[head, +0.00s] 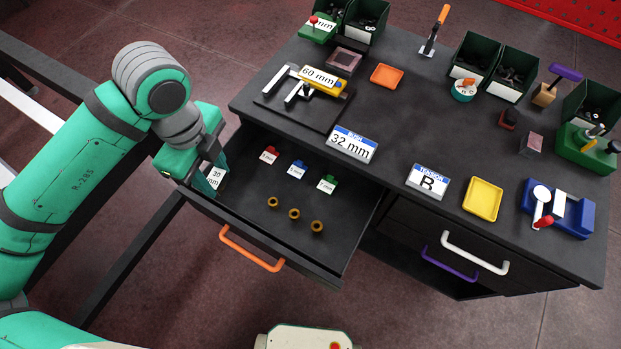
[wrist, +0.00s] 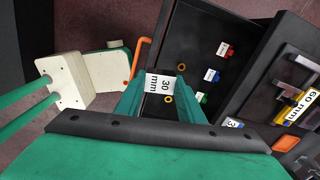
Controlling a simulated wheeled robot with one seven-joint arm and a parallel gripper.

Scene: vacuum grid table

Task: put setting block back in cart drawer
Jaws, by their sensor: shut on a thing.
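The setting block (head: 215,178), with a white label reading 30 mm, is between the fingers of my gripper (head: 208,168) in the head view. My gripper is shut on it at the left end of the open cart drawer (head: 255,205). In the wrist view, the label of the block (wrist: 165,83) shows between the two green fingers of my gripper (wrist: 160,98). The drawer has dark walls and an orange handle (head: 251,249). I cannot tell whether the block touches the drawer floor.
Inside the drawer are labelled red (head: 269,155), blue (head: 297,170) and green (head: 328,184) pieces and three brass rings (head: 294,214). The 32 mm sign (head: 352,145) and 60 mm tool (head: 322,78) are on the cart top. The drawer's front left floor is bare.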

